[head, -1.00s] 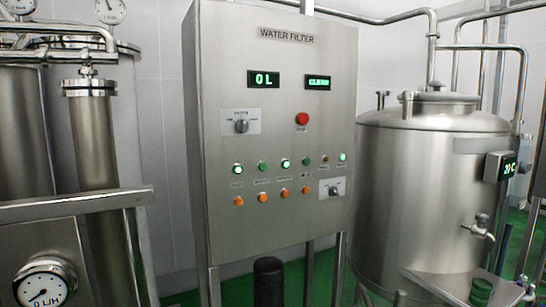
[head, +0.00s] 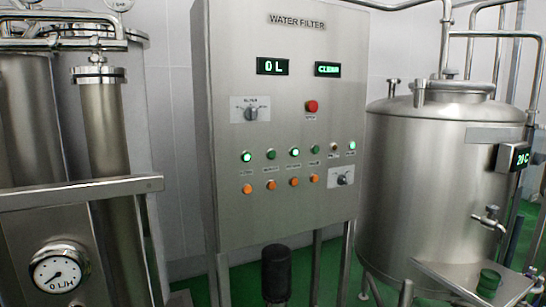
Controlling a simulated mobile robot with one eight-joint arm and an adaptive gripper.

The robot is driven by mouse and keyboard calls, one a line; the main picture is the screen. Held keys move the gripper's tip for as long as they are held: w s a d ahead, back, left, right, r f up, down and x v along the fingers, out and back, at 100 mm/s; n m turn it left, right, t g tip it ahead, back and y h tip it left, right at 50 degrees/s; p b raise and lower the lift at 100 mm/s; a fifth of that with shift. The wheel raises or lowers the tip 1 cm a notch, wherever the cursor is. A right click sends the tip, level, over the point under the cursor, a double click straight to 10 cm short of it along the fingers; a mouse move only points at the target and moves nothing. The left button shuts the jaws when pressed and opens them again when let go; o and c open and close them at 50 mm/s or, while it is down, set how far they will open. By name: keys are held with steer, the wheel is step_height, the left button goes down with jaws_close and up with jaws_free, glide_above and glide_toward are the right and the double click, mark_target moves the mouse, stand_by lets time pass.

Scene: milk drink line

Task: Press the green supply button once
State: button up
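A grey control cabinet (head: 290,215) titled WATER FILTER stands in the middle of the head view. Its row of round green buttons and lamps includes a brightly lit one at the left end (head: 247,157), another in the middle (head: 295,152) and one at the right end (head: 352,145). Two darker green ones (head: 271,155) (head: 315,150) sit between them. The labels are too small to read, so I cannot tell which is the supply button. Orange buttons (head: 271,185) lie below the row. My gripper is not in view.
A red button (head: 311,106), a selector knob (head: 250,113) and two displays (head: 272,66) (head: 327,69) are above. A steel tank (head: 440,170) stands right, filter columns (head: 103,140) left. A dark cylinder (head: 276,272) is below the cabinet.

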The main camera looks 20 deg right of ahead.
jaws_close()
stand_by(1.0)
